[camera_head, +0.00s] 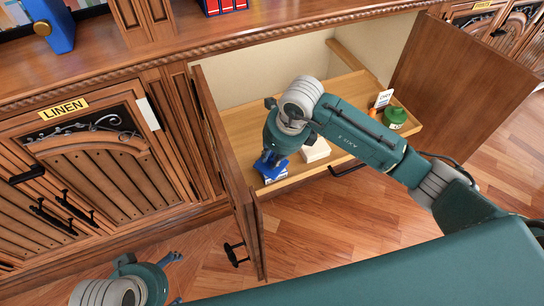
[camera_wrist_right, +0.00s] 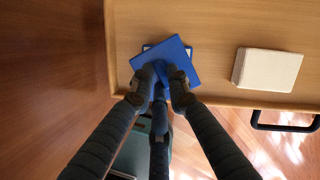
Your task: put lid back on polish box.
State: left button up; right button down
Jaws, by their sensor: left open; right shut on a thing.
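My right gripper (camera_head: 268,165) is at the front left corner of the pull-out shelf. In the right wrist view it (camera_wrist_right: 162,75) is shut on a square blue lid (camera_wrist_right: 173,52). The polish box (camera_head: 276,177) shows under the lid in the head view. In the right wrist view only a thin edge of the box (camera_wrist_right: 146,46) shows, and the lid looks turned relative to it. I cannot tell whether lid and box touch. My left gripper (camera_head: 175,278) is open and empty, low at the bottom left of the head view.
A cream block (camera_head: 316,151) lies right of the box on the wooden shelf (camera_head: 245,125). A green jar (camera_head: 395,117) and a small card (camera_head: 384,98) stand at the shelf's right end. Open cabinet doors flank the shelf, left (camera_head: 227,165) and right (camera_head: 450,85).

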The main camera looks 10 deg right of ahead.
jog(key=shift+f, duration=0.15)
dwell(0.5)
jog(key=c, duration=1.1)
grip_release()
